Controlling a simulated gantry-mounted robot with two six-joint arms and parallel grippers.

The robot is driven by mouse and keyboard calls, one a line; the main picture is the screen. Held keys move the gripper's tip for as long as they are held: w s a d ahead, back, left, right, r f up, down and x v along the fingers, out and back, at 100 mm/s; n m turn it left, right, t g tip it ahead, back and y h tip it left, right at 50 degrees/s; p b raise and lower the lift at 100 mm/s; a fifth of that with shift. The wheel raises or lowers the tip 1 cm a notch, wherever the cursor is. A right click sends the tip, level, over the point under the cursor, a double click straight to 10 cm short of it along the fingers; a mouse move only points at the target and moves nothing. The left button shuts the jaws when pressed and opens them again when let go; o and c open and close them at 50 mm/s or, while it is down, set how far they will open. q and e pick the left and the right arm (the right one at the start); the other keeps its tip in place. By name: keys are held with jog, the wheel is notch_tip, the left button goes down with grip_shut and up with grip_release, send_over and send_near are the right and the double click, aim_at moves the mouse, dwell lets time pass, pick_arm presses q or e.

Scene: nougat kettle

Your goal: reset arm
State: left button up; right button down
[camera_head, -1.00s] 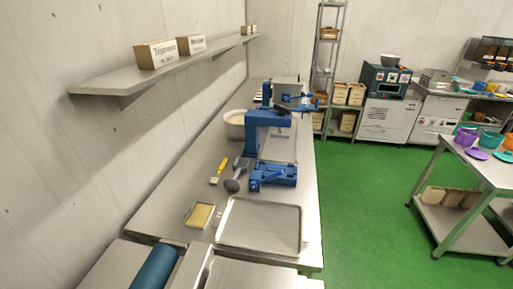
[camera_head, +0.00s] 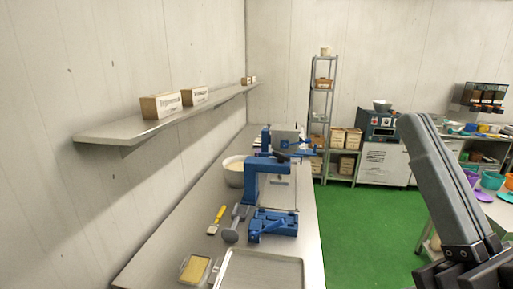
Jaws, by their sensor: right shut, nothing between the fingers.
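My right arm stands raised at the right side of the head view, a dark grey link slanting down to the lower right corner. My right gripper (camera_head: 462,272) is black, at the bottom right edge and partly cut off by the frame. It is shut with nothing held, in front of the green floor and the right-hand table. My left gripper is not in view.
A steel table (camera_head: 177,240) runs along the left wall. It bears a blue machine (camera_head: 264,165), a white bowl (camera_head: 234,176), a yellow-handled brush (camera_head: 217,218), a small tray (camera_head: 195,269) and a large tray (camera_head: 262,268). A wall shelf (camera_head: 120,131) hangs above. Green floor (camera_head: 355,215) is open between tables.

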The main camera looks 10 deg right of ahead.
pick_arm(q)
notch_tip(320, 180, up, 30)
jog(key=p, duration=3)
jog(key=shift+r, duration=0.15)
pick_arm(e)
notch_tip(320, 180, up, 30)
jog(key=shift+r, duration=0.25)
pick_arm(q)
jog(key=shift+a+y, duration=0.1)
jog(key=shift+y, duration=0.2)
pick_arm(e)
jog(key=shift+s, duration=0.1)
